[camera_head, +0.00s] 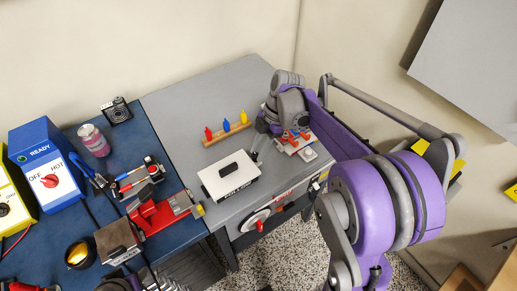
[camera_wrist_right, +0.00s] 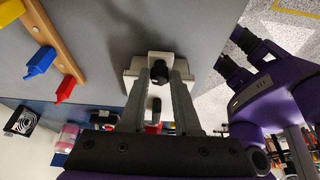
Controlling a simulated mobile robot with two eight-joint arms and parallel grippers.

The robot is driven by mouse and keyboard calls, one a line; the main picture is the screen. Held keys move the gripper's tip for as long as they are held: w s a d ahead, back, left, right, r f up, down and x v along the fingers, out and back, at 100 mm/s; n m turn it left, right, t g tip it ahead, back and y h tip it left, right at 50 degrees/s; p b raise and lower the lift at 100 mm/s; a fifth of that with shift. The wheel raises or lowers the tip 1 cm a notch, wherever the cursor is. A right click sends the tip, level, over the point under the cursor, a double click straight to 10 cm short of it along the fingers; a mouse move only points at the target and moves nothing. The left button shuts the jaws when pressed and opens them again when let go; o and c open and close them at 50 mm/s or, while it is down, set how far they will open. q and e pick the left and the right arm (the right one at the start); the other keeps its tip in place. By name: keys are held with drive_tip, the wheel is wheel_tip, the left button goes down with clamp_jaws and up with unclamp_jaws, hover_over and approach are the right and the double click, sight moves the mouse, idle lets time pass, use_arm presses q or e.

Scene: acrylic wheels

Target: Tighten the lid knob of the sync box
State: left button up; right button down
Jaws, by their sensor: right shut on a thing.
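The white box (camera_head: 216,187) with a black bar on its lid and dark lettering on its front sits on the grey table; I take it to be the sync box. My right gripper (camera_head: 253,156) reaches down at the box's far right corner. In the right wrist view its two fingers (camera_wrist_right: 167,73) close on a small black knob (camera_wrist_right: 158,67) against a white body (camera_wrist_right: 133,72), which looks like the box. The fingers hide part of the knob, so its seating cannot be told.
A wooden rail (camera_head: 228,134) with red, blue and yellow pegs stands behind the box. A board with red and blue parts (camera_head: 296,140) lies to its right. The blue table holds a red vise (camera_head: 155,213), a READY box (camera_head: 45,165) and a pink jar (camera_head: 93,140).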

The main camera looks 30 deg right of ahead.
drive_tip(key=m, duration=0.2)
drive_tip(key=m+t, duration=0.1)
drive_tip(key=m, duration=0.1)
drive_tip(key=m+t, duration=0.1)
drive_tip(key=m, duration=0.1)
drive_tip(key=shift+s+h, duration=0.3)
drive_tip(key=shift+s, duration=0.05)
drive_tip(key=shift+a+m+t, duration=0.1)
drive_tip(key=shift+m+t, duration=0.2)
drive_tip(key=c, duration=0.6)
unclamp_jaws()
